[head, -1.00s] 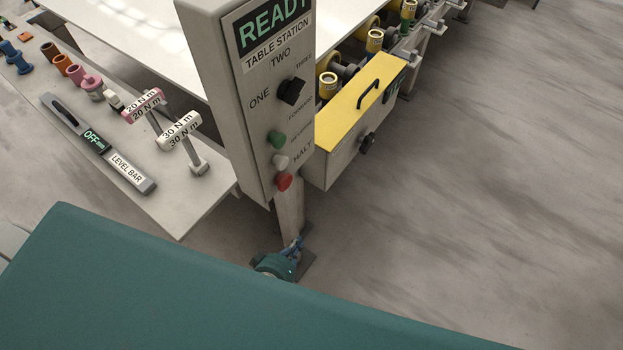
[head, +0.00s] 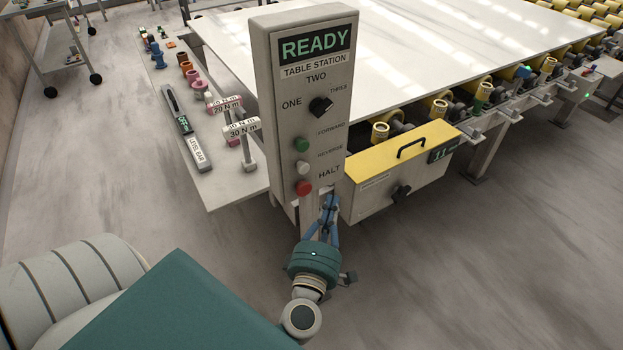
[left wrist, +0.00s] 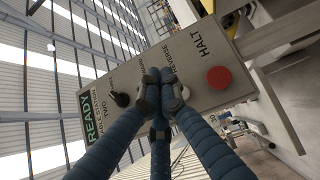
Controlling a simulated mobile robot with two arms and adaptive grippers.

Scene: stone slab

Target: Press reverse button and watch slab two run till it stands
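The control panel (head: 268,110) stands upright, its display (head: 315,44) reading READY above "TABLE STATION TWO". Below are a black selector knob (head: 320,107), a green FORWARD button (head: 302,144), a white REVERSE button (head: 303,168) and a red HALT button (head: 304,188). A large pale slab (head: 420,45) lies behind it. My left gripper (head: 330,200) is at the panel's lower edge, right of HALT. Contact cannot be told. My right gripper is out of view.
A yellow-topped box (head: 400,150) with a handle and knob adjoins the panel on the right. Rollers (head: 440,110) line the slab's near edge. A side shelf (head: 225,190) at left holds a level bar (head: 185,128) and torque tools. The floor at right is clear.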

